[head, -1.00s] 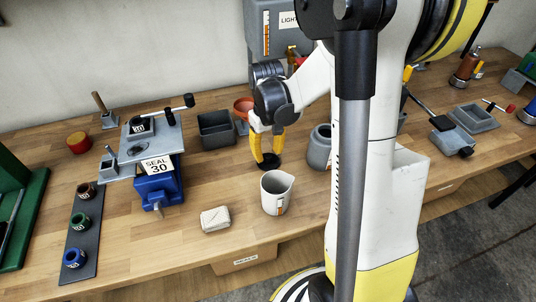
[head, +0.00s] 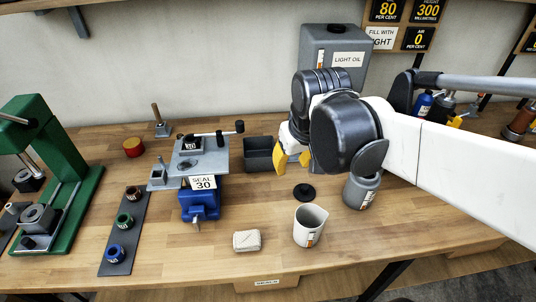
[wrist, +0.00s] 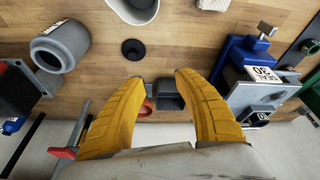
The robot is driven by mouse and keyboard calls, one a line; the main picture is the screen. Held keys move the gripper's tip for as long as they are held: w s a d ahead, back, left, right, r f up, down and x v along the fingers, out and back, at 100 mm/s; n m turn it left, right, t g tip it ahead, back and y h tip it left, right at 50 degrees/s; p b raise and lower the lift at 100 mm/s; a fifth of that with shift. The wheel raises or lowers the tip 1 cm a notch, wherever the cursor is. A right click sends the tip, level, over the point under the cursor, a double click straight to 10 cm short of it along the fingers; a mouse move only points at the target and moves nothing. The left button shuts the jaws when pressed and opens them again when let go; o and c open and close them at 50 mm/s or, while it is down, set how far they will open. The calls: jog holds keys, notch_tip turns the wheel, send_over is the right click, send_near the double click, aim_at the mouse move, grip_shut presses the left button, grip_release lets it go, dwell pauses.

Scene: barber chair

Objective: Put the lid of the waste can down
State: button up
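A black round lid (head: 303,193) with a small raised knob lies flat on the wooden bench. It also shows in the wrist view (wrist: 133,49), apart from my fingers. A grey round can (head: 362,190), likely the waste can, stands to the right of the lid, partly behind my arm. In the wrist view the can (wrist: 60,45) is beside the lid. My gripper (head: 292,158) is above the bench, behind the lid in the head view. Its yellow fingers are spread with nothing between them (wrist: 158,80).
A white beaker (head: 310,226) stands just in front of the lid. A pale folded cloth (head: 247,240) lies left of it. A dark square bin (head: 259,154) is left of my gripper. A blue vise (head: 200,203) stands further left.

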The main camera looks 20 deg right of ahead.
jog(key=s+a+t, duration=0.3)
jog(key=s+a, duration=0.2)
jog(key=shift+s+r+y, duration=0.15)
jog(key=shift+r+y, duration=0.15)
jog(key=shift+r, duration=0.1)
jog(key=shift+f+b, duration=0.55)
jog(key=shift+f, duration=0.05)
dwell(0.5)
